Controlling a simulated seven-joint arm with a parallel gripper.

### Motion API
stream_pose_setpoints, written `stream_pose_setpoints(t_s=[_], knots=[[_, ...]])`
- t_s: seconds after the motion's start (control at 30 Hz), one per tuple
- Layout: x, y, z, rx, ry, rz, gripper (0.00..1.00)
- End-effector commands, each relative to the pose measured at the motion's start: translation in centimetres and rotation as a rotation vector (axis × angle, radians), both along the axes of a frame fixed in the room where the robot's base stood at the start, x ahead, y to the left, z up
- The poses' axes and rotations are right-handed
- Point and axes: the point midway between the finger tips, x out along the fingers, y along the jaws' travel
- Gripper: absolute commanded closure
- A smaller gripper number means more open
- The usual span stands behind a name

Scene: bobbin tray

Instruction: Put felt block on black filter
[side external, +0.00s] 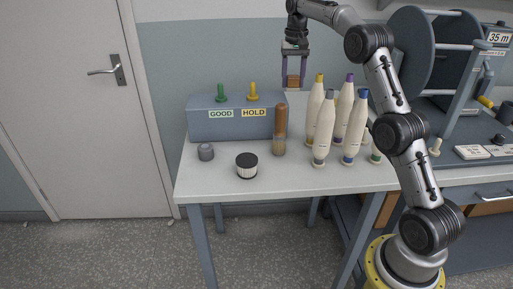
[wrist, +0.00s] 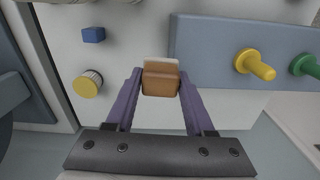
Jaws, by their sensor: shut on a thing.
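My gripper (side external: 293,78) has purple fingers and is shut on a brown block with a paler face, which I take as the felt block (side external: 293,82). It is held high above the back of the table; in the wrist view the block (wrist: 161,82) sits between the fingertips. The black filter (side external: 247,166), a white ribbed cylinder with a black top, stands upright on the table, lower and left of my gripper in the side view. Nothing lies on its top. I cannot make it out in the wrist view.
A grey-blue box (side external: 203,126) with green and yellow knobs stands behind the filter. A grey cylinder (side external: 206,152), a brown-topped tube (side external: 280,130) and several bobbins (side external: 325,130) stand nearby. The wrist view shows a yellow-topped filter (wrist: 88,83) and a blue block (wrist: 93,35).

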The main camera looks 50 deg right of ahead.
Motion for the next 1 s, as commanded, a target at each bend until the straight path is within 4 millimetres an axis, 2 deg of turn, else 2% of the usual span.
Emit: stream_pose_setpoints(t_s=[0.03,0.2,0.37,0.5,0.6,0.73,0.9,1.0], knots=[[0.0,2.5,1.5,-0.001,-0.003,0.033,0.99],[-1.4,9.9,5.0,-0.001,-0.002,0.113,0.99],[-4.4,16.1,6.9,0.0,-0.001,0.163,0.99],[-7.8,20.4,7.4,0.001,0.001,0.185,0.99],[-10.6,22.8,7.2,0.001,0.001,0.185,0.99],[-14.2,25.0,6.2,0.0,0.001,0.166,0.99],[-17.3,26.3,4.6,0.001,0.001,0.116,0.99],[-18.2,26.5,3.9,0.001,0.001,0.087,0.99]])
